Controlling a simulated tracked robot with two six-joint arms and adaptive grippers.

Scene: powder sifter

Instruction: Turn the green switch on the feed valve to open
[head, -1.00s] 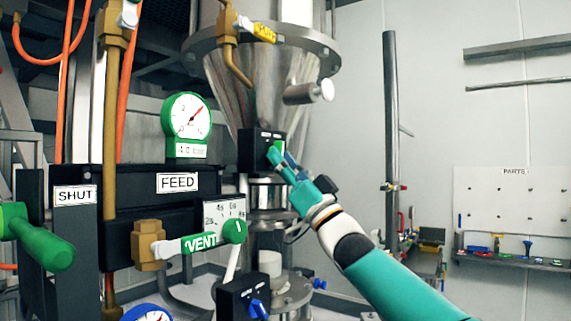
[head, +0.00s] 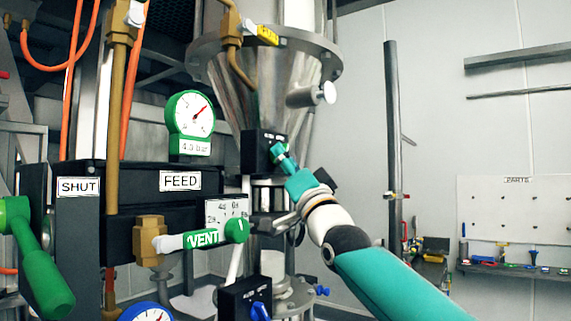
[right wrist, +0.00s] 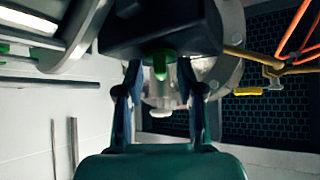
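The green switch (right wrist: 160,66) sticks out of a black valve box in the right wrist view. In the head view the black box (head: 256,150) sits under the steel hopper, and my gripper largely covers the switch. My right gripper (head: 279,152) is at the front face of this box. In the right wrist view its two fingers (right wrist: 160,82) are apart, one on each side of the green switch, with gaps visible. The switch handle points toward the gripper's palm there. My left gripper is not in view.
A panel with FEED (head: 180,181) and SHUT labels, a green gauge (head: 190,115) and a green VENT lever (head: 203,239) stand left of the box. A second black box with a blue switch (head: 260,311) is below.

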